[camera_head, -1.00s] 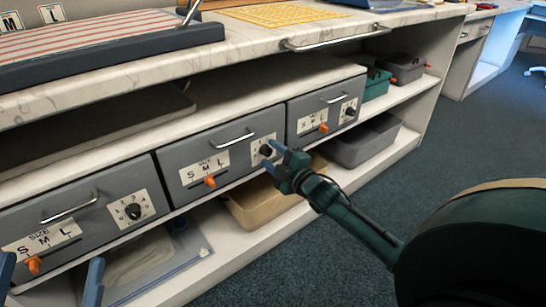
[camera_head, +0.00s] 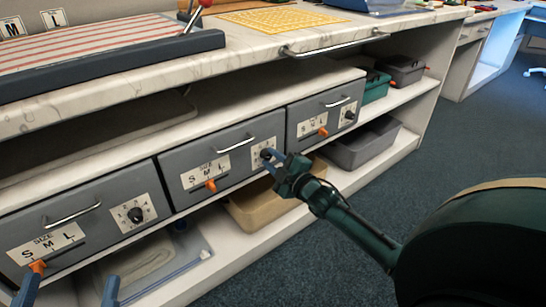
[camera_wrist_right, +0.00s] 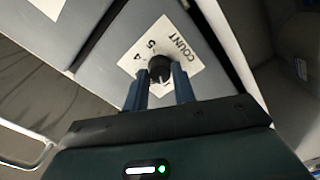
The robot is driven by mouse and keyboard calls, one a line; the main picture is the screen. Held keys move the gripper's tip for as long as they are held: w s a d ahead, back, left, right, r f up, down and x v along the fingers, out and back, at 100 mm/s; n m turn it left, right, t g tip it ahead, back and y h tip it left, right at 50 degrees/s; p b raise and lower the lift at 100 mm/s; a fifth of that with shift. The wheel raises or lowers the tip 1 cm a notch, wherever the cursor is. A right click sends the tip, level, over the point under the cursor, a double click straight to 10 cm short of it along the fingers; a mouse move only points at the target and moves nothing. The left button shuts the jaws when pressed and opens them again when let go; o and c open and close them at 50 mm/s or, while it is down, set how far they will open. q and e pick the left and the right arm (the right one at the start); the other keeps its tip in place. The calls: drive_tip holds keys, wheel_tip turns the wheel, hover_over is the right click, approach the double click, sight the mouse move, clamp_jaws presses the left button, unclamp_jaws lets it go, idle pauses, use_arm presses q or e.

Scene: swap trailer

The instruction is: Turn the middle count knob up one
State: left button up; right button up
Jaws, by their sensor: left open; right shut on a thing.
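The middle drawer (camera_head: 226,158) is grey and has a size slider with an orange tab (camera_head: 211,185) at its left. The black middle count knob (camera_wrist_right: 160,67) is on a white count label (camera_wrist_right: 183,47), and the digits 4 and 5 show in the right wrist view. My right gripper (camera_head: 269,155) reaches the knob from the right. Its blue fingers (camera_wrist_right: 161,85) are shut on the knob and partly hide it and the label. My left gripper (camera_head: 68,285) is open at the lower left, with one finger by the left drawer's orange tab (camera_head: 37,267).
The left drawer (camera_head: 80,222) and right drawer (camera_head: 325,116) have similar knobs and sliders. A tan bin (camera_head: 262,210) and a grey bin (camera_head: 360,147) stand on the shelf below. The marble counter (camera_head: 250,60) overhangs. Open floor lies at the right.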

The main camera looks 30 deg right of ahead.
drive_tip(key=shift+r+m+p, duration=0.2)
drive_tip(key=shift+m+p, duration=1.3)
drive_tip(key=shift+m, duration=0.1)
drive_tip(key=m+p, duration=0.1)
drive_tip(key=m, duration=0.1)
drive_tip(key=shift+f+m+p, duration=0.1)
drive_tip(key=shift+m+p, duration=0.25)
drive_tip(key=shift+m, duration=0.05)
use_arm(q)
drive_tip(key=shift+s+a+f+g+y+p, duration=0.3)
drive_tip(key=shift+a+g+y, duration=0.1)
drive_tip(key=shift+y, duration=0.4)
use_arm(e)
drive_tip(key=shift+f+m, duration=0.1)
drive_tip(key=shift+m, duration=0.5)
use_arm(q)
drive_tip(key=shift+f, duration=0.35)
